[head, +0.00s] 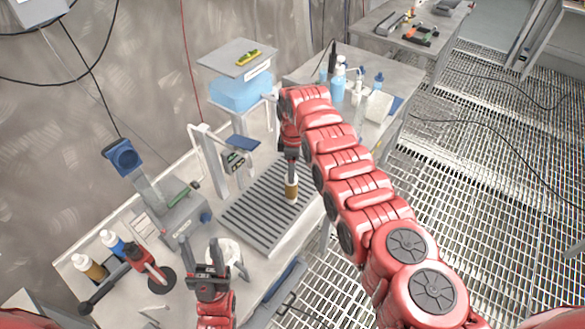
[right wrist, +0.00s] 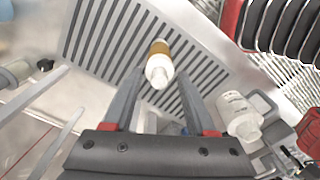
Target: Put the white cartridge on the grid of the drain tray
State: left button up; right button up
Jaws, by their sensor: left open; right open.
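An amber cartridge with a white end (head: 291,189) stands on the slotted grid of the drain tray (head: 250,213). It also shows in the right wrist view (right wrist: 158,62), ahead of the fingertips. My right gripper (head: 291,166) points down just above it, open and empty. A white cartridge-like piece (right wrist: 240,115) is beside the tray in the right wrist view. In the head view a white object (head: 224,253) beyond my left gripper is probably the same piece, partly hidden. My left gripper (head: 201,247) is open at the tray's near-left side; I see nothing between its fingers.
A blue-headed device (head: 124,157) and a red-and-black tool stand (head: 147,265) are at the left. Brown and blue bottles (head: 90,267) stand near them. A blue container (head: 240,93) is behind the tray. Several bottles (head: 338,85) stand on the back table. Grated floor lies right.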

jog(key=shift+r, duration=0.15)
notch_tip(320, 180, up, 12)
jog(key=b, duration=0.5)
jog(key=shift+d, duration=0.1)
dwell(0.3)
